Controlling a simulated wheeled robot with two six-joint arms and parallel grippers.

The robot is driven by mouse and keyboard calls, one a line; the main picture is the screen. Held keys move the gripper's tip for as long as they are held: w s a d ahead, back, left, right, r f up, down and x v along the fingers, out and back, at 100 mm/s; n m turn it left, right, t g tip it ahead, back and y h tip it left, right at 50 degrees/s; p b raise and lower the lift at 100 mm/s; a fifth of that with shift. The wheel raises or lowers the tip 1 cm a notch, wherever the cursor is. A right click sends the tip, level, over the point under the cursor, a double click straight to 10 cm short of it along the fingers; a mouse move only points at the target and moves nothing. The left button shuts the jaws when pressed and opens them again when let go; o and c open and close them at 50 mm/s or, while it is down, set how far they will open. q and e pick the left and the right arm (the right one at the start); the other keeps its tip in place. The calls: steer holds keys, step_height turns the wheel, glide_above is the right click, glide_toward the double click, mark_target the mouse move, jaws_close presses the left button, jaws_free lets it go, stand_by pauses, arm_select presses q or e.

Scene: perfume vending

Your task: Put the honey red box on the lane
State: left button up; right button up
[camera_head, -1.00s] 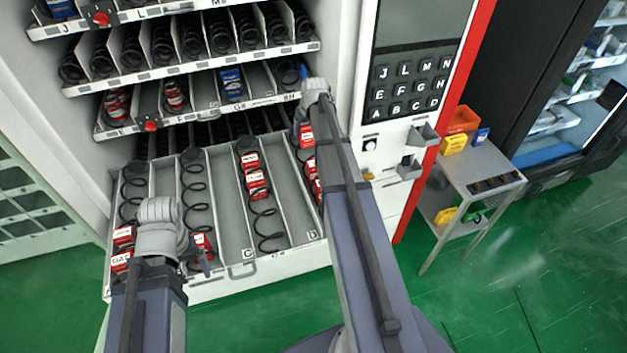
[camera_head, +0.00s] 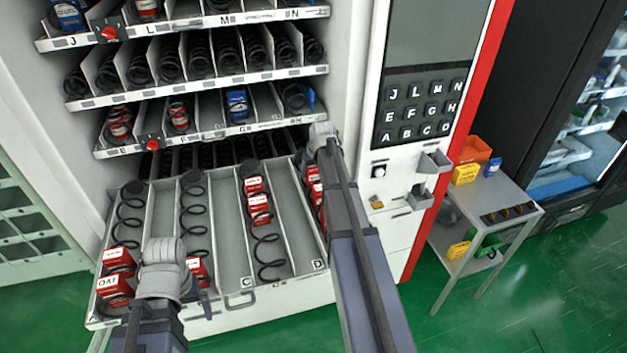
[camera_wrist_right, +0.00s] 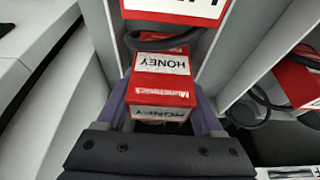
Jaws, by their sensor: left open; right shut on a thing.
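A red box marked HONEY (camera_wrist_right: 162,78) sits between the fingers of my right gripper (camera_wrist_right: 160,108) in the right wrist view. That gripper is shut on it. In the head view, my right gripper (camera_head: 322,140) is over the back right of the pulled-out drawer, and its arm hides part of the rightmost lane (camera_head: 306,235), above the label D. Red boxes (camera_head: 317,188) show beside the arm there. In the wrist view another red box (camera_wrist_right: 180,12) stands just ahead, with a dark coil between. My left gripper (camera_head: 165,265) is over the drawer's front left; its fingertips are hard to see.
Red boxes stand at the drawer's front left (camera_head: 116,284) and in a middle lane (camera_head: 258,203). Dark spiral coils (camera_head: 266,250) run along lanes. Shelves with coils (camera_head: 200,55) are above the drawer. A keypad panel (camera_head: 420,115) and side table (camera_head: 505,205) are at right.

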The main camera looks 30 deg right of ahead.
arm_select(q)
steer(key=shift+f+b, duration=0.55)
steer(key=shift+f, duration=0.5)
arm_select(e)
steer(key=shift+f, duration=1.05)
arm_select(q)
steer(key=shift+f, duration=0.15)
arm_select(e)
steer(key=shift+f, duration=0.1)
steer(key=shift+f+b, duration=0.15)
steer(key=shift+b, duration=0.15)
steer(key=o, duration=1.4)
steer(key=shift+o, duration=0.2)
steer(key=shift+p+v, duration=0.9)
steer(key=shift+p, duration=0.05)
steer(key=p+v, duration=1)
steer(key=shift+s+r, duration=0.15)
steer(key=shift+r, duration=0.2)
arm_select(q)
step_height(320, 180, up, 11)
steer(key=shift+r, duration=0.2)
